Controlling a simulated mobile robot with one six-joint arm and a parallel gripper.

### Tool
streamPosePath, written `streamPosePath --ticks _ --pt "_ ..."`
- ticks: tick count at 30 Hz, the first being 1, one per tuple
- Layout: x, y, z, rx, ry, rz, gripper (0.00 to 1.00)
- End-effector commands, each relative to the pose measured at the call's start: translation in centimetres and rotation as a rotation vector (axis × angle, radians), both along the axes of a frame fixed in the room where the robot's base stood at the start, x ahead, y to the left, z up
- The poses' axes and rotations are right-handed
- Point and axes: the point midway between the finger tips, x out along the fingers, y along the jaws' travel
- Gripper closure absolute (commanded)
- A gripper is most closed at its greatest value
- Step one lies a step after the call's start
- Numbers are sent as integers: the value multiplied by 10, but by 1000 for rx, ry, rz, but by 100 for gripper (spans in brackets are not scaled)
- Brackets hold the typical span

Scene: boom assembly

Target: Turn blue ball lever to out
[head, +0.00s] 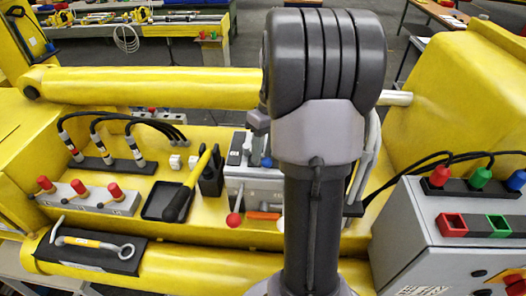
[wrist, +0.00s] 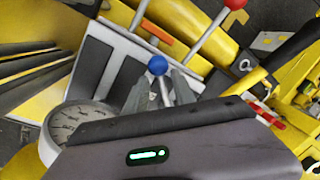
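The blue ball lever (wrist: 157,65) shows in the wrist view, with its blue knob just beyond my fingertips and its thin stem running down between them. My gripper (wrist: 161,90) is open, with one grey finger on each side of the stem. Gaps seem to show between stem and fingers; I cannot tell whether either touches. A small blue spot beside my arm may be the blue knob.
A red ball lever (head: 233,219) stands left of my arm; it also shows in the wrist view (wrist: 236,4). A round gauge (wrist: 75,125) is close to my wrist. A black tray with a yellow-handled tool (head: 185,190) lies left. A grey control box (head: 430,235) stands right.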

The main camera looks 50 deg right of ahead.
Motion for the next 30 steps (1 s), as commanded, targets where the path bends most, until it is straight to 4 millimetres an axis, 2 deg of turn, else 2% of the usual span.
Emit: streamPosePath --ticks 4,7,21,25,30 --pt "0 -1 4 0 -1 -1 69" --pt "0 -4 19 -4 -4 0 69" --pt "-5 -28 140 -2 -2 -3 69" --pt "-6 -32 162 -1 -1 0 69" --pt "-6 -34 172 0 -1 0 69"
